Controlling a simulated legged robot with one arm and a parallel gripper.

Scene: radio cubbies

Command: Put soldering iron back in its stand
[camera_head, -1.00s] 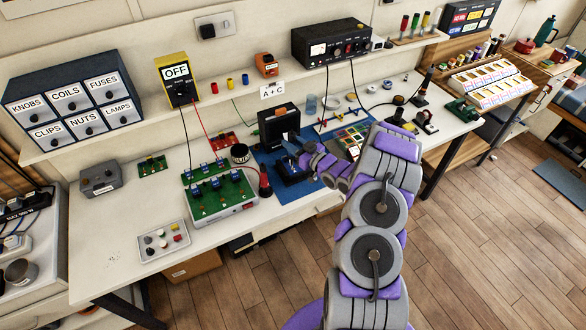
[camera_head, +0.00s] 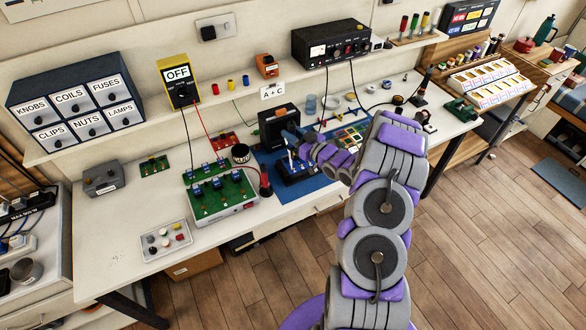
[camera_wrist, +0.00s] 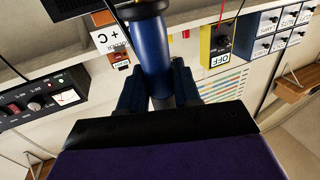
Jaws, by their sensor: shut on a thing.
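My gripper (camera_head: 293,134) is above the blue mat on the bench in the head view. In the wrist view my gripper (camera_wrist: 157,80) is shut on a blue cylindrical handle with a dark collar, which looks like the soldering iron (camera_wrist: 152,48). The iron's tip is not clear in either view. A dark base (camera_head: 297,176) with pale upright parts stands on the mat just below the gripper. I cannot tell for sure whether it is the stand.
A black box (camera_head: 279,127) stands close behind the gripper. The multimeter (camera_head: 177,82) and power supply (camera_head: 330,43) are on the shelf.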

